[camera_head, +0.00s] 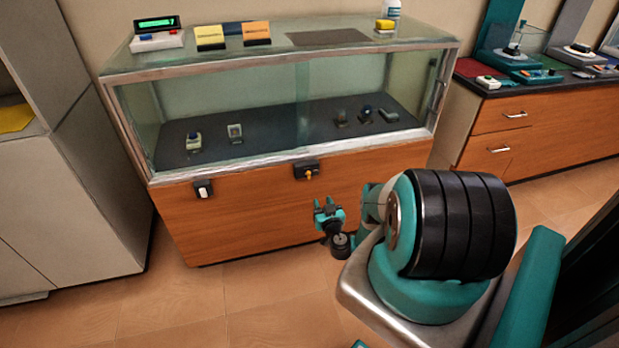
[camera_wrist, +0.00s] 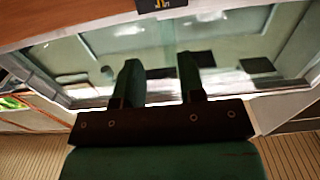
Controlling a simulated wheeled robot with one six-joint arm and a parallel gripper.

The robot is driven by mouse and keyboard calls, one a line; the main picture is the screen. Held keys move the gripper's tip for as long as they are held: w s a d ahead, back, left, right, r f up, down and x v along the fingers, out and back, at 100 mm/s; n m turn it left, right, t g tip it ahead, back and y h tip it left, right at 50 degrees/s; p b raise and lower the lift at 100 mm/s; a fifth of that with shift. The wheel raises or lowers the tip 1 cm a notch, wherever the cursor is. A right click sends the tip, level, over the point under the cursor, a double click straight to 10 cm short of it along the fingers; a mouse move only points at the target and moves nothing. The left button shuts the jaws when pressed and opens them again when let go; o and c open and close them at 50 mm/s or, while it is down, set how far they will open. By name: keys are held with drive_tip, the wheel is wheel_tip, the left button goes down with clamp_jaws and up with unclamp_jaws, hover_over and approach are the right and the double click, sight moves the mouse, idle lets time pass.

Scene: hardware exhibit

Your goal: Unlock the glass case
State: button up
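The glass case (camera_head: 290,161) has a metal frame, clear panes and a wooden base. It stands in front of me in the head view. A small black box with a yellow-orange part (camera_head: 306,169), which looks like a lock, is on the front below the glass. A black box with yellow marks (camera_wrist: 160,4) also shows, partly cut off, at the top edge of the wrist view. My gripper (camera_head: 328,208) is in front of the base, below and slightly right of that box, apart from it. In the wrist view my gripper (camera_wrist: 160,75) has its two fingers apart with nothing between them.
A black box with a white switch (camera_head: 203,189) is on the base's left front. Several small items lie inside the case. On top are a green display (camera_head: 157,24), cards (camera_head: 256,33) and a yellow item (camera_head: 385,25). A pale cabinet (camera_head: 60,190) stands left, a wooden counter (camera_head: 545,130) right.

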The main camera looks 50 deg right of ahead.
sight(309, 174)
drive_tip(key=b+x, duration=0.5)
drive_tip(key=b, duration=0.5)
drive_tip(key=b+x, duration=0.6)
drive_tip(key=b, duration=0.5)
drive_tip(key=shift+w+a, duration=0.15)
drive_tip(key=shift+a, duration=0.1)
drive_tip(key=shift+x, duration=2.6)
clamp_jaws()
